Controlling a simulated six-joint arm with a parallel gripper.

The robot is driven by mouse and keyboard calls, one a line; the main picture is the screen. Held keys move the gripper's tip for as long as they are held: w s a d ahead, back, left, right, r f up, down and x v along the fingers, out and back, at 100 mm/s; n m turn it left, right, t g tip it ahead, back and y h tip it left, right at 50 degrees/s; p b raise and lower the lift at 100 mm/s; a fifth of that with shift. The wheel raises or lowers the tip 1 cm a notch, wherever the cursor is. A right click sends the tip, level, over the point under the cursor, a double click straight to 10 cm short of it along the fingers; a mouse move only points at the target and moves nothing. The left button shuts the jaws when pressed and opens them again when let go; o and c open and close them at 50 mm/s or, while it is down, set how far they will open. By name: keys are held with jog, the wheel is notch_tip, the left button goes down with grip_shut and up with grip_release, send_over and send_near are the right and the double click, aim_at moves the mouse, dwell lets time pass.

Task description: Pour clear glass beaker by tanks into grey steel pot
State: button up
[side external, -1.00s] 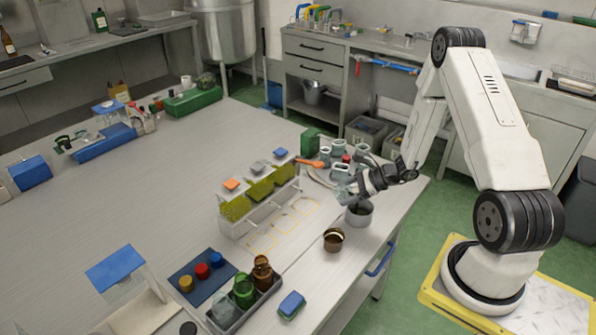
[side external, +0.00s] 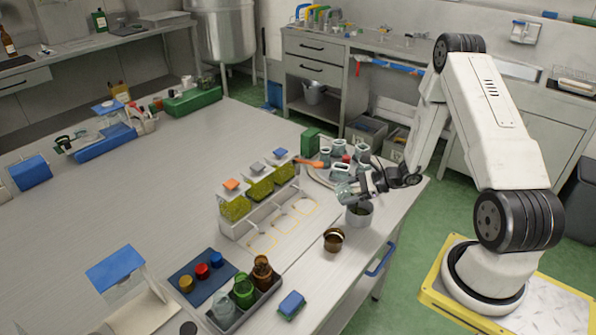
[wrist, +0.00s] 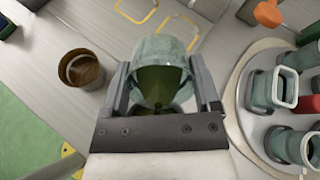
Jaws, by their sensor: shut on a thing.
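My gripper (side external: 362,187) is shut on a clear glass beaker (side external: 345,192), just above the grey steel pot (side external: 359,217). In the wrist view the beaker (wrist: 160,50) sits between the two fingers, with something olive-green showing inside it. The beaker looks tilted in the side view; I cannot tell whether liquid is running out. The pot stands upright near the table's right edge, with a dark inside; I cannot make it out in the wrist view. Three tanks (side external: 262,188) of yellow-green liquid stand in a white rack to the left.
A brown pot (side external: 334,240) stands left of and in front of the steel pot; it shows in the wrist view (wrist: 80,70). Behind, a round tray (side external: 317,174) holds several glass vessels and a red item. A bottle crate (side external: 225,322) stands in front. The table's left middle is clear.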

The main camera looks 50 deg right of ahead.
jog(key=shift+s+d+r+t+y, duration=0.1)
jog(key=shift+t+y, duration=0.3)
jog(key=shift+t, duration=0.3)
dwell(0.6)
jog(key=shift+s+d+r+t+y, duration=0.15)
jog(key=shift+s+d+t+y, duration=0.25)
jog(key=shift+s+t+y, duration=0.15)
dwell(0.7)
jog(key=shift+s+d+r+t+y, duration=0.1)
jog(key=shift+s+t+y, duration=0.1)
jog(key=shift+t+y, duration=0.45)
dwell(0.7)
jog(key=shift+r+t, duration=0.25)
jog(key=shift+t, duration=0.15)
jog(key=shift+f, duration=0.25)
jog(key=shift+w+g+h, duration=0.25)
jog(key=shift+g+h, duration=0.55)
jog(key=shift+g, duration=0.3)
jog(key=shift+w+a+f+g+h, duration=0.2)
jog(key=shift+w+a+g+h, duration=0.1)
jog(key=shift+w+a+g, duration=0.1)
jog(key=shift+w+a, duration=0.15)
